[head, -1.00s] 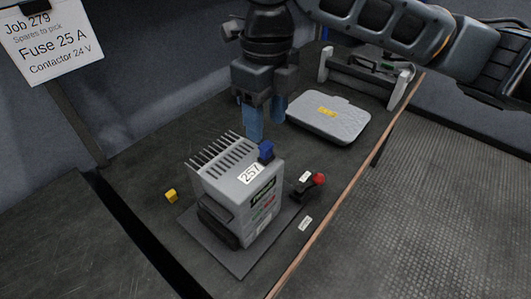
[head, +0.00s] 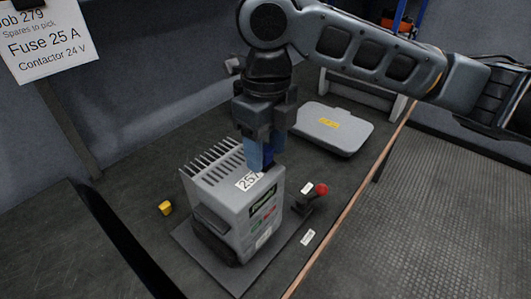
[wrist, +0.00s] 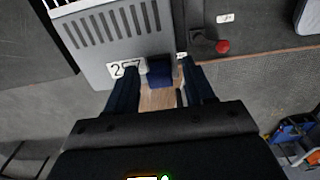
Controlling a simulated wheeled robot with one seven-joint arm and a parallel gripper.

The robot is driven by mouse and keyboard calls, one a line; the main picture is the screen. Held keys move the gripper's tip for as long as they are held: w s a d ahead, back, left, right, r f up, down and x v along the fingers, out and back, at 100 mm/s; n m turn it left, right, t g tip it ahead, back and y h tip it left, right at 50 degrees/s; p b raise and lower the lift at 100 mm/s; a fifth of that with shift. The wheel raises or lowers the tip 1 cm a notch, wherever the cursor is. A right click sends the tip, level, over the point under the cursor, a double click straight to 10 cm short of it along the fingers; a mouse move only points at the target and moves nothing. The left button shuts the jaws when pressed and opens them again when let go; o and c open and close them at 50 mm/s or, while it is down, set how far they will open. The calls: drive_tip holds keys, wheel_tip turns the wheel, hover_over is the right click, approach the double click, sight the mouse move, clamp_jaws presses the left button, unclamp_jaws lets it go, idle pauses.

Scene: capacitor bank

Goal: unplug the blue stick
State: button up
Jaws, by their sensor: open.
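The grey finned capacitor unit (head: 226,219), labelled 257, stands on a dark base plate on the bench. The dark blue stick (wrist: 160,72) sits at its top edge beside the 257 label; in the head view it (head: 268,158) is partly hidden by my fingers. My gripper (head: 265,160) points down over that corner. In the wrist view my gripper (wrist: 162,72) is open, with one blue finger on each side of the stick. I cannot tell whether either finger touches it.
A red-knobbed switch (head: 321,189) stands right of the unit. A yellow block (head: 165,208) lies to its left. A grey case (head: 330,129) lies behind, near a grey rack. A job sign (head: 48,42) hangs at left. Bare bench shows left of the unit.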

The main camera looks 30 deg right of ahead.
sight(266, 149)
idle(0.7)
clamp_jaws()
idle(0.3)
drive_tip(key=shift+r, duration=0.1)
drive_tip(key=shift+r+p, duration=2.25)
drive_tip(key=shift+r, duration=0.65)
